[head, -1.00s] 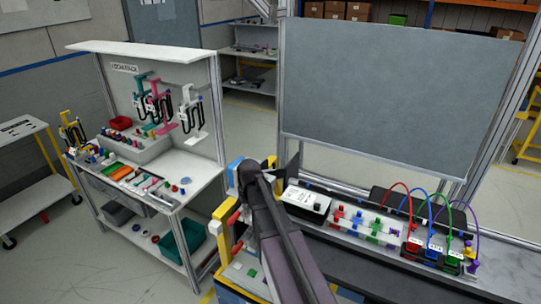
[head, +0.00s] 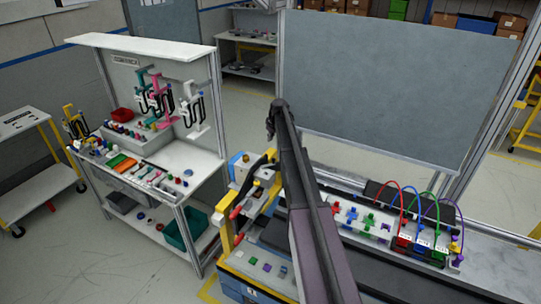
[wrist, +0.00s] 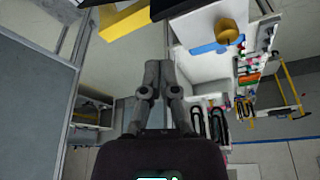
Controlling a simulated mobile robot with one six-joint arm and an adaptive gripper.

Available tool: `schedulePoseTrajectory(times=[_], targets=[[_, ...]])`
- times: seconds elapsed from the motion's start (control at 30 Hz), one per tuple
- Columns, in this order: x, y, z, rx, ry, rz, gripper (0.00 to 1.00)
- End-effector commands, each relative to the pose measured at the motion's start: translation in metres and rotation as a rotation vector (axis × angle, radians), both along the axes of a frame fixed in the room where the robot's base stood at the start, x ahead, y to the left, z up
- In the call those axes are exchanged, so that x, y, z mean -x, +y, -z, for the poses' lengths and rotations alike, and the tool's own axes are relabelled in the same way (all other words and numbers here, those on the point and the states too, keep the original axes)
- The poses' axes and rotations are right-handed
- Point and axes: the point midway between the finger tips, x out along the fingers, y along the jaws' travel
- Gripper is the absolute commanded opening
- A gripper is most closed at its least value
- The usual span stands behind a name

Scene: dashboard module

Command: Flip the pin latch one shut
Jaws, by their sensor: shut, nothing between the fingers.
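A light panel (head: 345,226) on the bench carries several small coloured latch-like pieces. A red piece (head: 336,207), a blue piece (head: 351,214) and a green piece (head: 369,220) stand on it. I cannot tell which one is pin latch one, or its position. My gripper (head: 271,134) is raised at the end of my dark arm, above and left of this panel and apart from it. In the wrist view my gripper (wrist: 157,68) has its fingers together and empty. My arm hides the panel's left end in the head view.
A yellow frame (head: 228,233) with a red handle (head: 236,212) and a blue block (head: 238,160) stands left of my arm. Coloured cables (head: 408,187) arch over modules at right. A grey board (head: 380,90) rises behind. A stocked workbench (head: 180,160) stands left.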

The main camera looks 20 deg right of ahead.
Motion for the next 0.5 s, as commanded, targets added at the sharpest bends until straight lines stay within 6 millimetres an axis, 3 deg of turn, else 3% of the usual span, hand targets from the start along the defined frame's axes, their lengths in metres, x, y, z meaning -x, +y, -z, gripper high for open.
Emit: schedulePoseTrajectory(times=[0.5], targets=[[-0.004, 0.002, 0.013, -0.001, 0.001, 0.000, 0.00]])
